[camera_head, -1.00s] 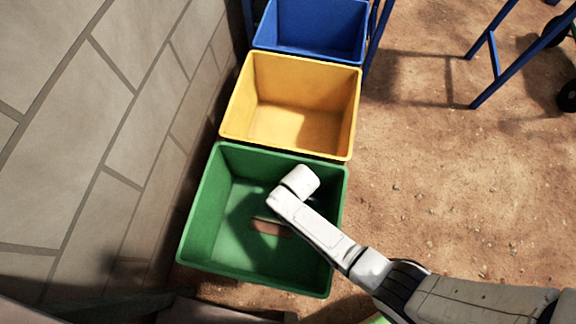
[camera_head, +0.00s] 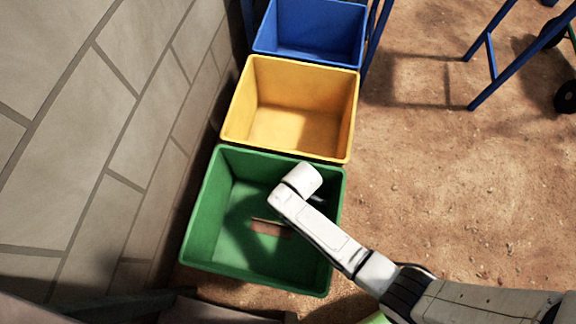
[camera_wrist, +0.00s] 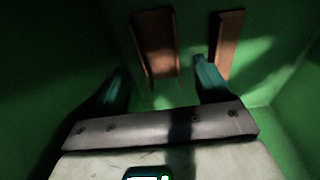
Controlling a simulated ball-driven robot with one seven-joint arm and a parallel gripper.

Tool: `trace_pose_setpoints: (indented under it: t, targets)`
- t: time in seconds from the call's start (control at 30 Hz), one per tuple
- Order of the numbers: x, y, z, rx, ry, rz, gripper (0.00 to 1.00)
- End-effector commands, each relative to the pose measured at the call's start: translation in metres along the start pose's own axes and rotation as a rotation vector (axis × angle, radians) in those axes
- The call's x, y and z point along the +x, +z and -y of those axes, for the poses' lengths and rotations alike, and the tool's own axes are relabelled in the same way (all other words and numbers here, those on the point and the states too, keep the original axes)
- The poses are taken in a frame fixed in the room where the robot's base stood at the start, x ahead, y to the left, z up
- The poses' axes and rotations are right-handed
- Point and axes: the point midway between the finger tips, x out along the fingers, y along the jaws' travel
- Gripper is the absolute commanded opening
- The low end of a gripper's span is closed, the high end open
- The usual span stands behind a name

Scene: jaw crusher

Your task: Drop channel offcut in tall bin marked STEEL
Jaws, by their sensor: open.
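My gripper (camera_wrist: 160,72) is open in the wrist view, its two teal fingers apart and pointing down into the green bin (camera_head: 201,225). Nothing is held between them. A reddish-brown channel-shaped piece (camera_wrist: 155,45) lies on the bin floor ahead of the fingers. A second, narrower brown piece (camera_wrist: 229,42) lies to its right. In the head view, brown metal (camera_head: 268,228) shows on the bin floor, partly in shadow, while my arm covers the gripper. No STEEL marking is readable on any bin.
A yellow bin (camera_head: 350,125) stands just beyond the green one, with a blue bin (camera_head: 310,57) behind it. A block wall (camera_head: 90,130) runs along the left. Open dirt ground (camera_head: 440,190) lies to the right, with blue metal legs (camera_head: 495,75) farther back.

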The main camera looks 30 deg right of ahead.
Motion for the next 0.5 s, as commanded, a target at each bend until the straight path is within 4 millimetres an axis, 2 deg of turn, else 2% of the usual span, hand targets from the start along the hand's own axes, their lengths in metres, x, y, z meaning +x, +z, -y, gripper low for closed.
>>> trace_pose_setpoints:
  t: [0.03,0.2,0.5]
  targets:
    - [-0.013,0.0,0.0,0.0,0.0,-0.001,0.78]
    - [-0.032,0.0,0.0,0.001,0.0,0.0,0.78]
    - [-0.038,0.0,0.0,0.0,-0.001,0.001,0.78]
